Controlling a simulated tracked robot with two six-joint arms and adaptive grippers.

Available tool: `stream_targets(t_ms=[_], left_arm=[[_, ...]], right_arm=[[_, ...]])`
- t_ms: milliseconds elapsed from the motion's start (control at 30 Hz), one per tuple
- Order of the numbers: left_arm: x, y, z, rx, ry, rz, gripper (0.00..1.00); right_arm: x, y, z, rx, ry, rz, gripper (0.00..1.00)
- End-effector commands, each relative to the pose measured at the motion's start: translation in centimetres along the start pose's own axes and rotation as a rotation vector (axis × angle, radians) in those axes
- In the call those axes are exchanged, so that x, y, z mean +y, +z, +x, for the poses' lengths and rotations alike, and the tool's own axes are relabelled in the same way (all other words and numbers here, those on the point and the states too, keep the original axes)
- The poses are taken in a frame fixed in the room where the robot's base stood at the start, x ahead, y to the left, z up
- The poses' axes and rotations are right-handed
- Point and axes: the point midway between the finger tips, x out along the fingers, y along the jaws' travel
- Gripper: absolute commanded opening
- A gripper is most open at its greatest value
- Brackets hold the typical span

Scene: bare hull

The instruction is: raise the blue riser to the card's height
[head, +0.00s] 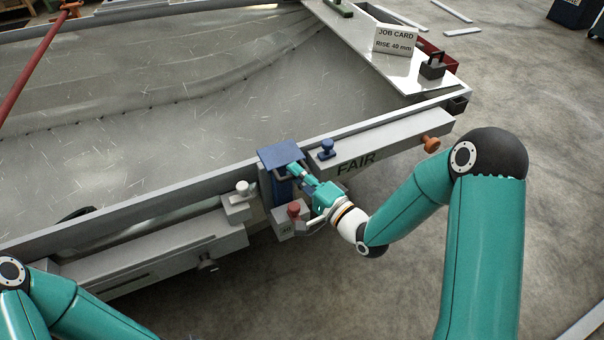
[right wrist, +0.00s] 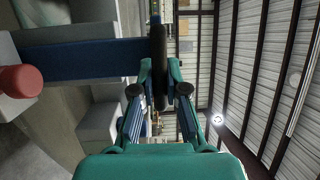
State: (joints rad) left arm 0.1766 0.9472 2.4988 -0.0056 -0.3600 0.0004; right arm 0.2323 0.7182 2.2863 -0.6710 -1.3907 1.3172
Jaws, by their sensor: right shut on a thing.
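The blue riser (head: 281,155) stands at the near edge of the grey hull, with a flat blue top plate over an upright blue post. The job card (head: 396,41) stands on a white board and reads "RISE 40 mm". A red knob (head: 293,208) sits low beside the post. My left gripper is out of frame.
A grey beam marked FAIR (head: 375,150) with a blue knob (head: 327,149) lies right of the riser. A block with a white knob (head: 242,188) is at its left. A dark weight-like object (head: 432,67) stands on the board. The floor at right is mostly clear.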

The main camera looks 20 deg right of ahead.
Motion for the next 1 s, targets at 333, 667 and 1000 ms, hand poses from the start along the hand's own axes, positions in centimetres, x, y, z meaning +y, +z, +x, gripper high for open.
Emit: stream_targets(t_ms=[333,667,1000], left_arm=[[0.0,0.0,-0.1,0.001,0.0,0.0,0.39],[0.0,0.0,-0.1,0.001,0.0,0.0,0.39],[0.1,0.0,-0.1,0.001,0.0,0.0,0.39]], right_arm=[[0.0,0.0,0.0,0.001,0.002,0.001,0.34],[0.0,0.0,-0.1,0.001,0.002,0.001,0.39],[0.1,-0.2,-3.9,0.004,0.005,0.002,0.39]])
